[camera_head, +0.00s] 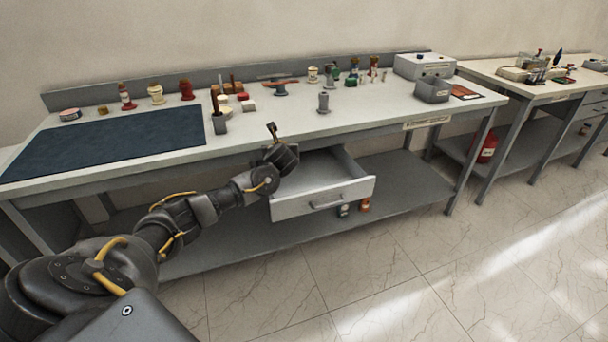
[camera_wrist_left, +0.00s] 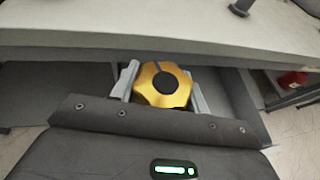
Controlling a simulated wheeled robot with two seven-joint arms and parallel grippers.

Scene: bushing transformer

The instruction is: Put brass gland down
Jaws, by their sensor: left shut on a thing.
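The brass gland (camera_wrist_left: 162,84) shows in the left wrist view as a gold, many-sided piece with a dark centre, held between two grey fingers. My left gripper (camera_head: 273,132) is shut on it. In the head view the gripper is at the bench's front edge, by the left side of the open drawer (camera_head: 322,203); the gland is too small to make out clearly there. The drawer's visible floor looks empty. My right gripper is in neither view.
The workbench (camera_head: 270,128) holds a dark blue mat (camera_head: 105,148), a grey cup with tools (camera_head: 220,124), a small grey post (camera_head: 323,102) and a grey bin (camera_head: 432,90). Several small parts stand along the back.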

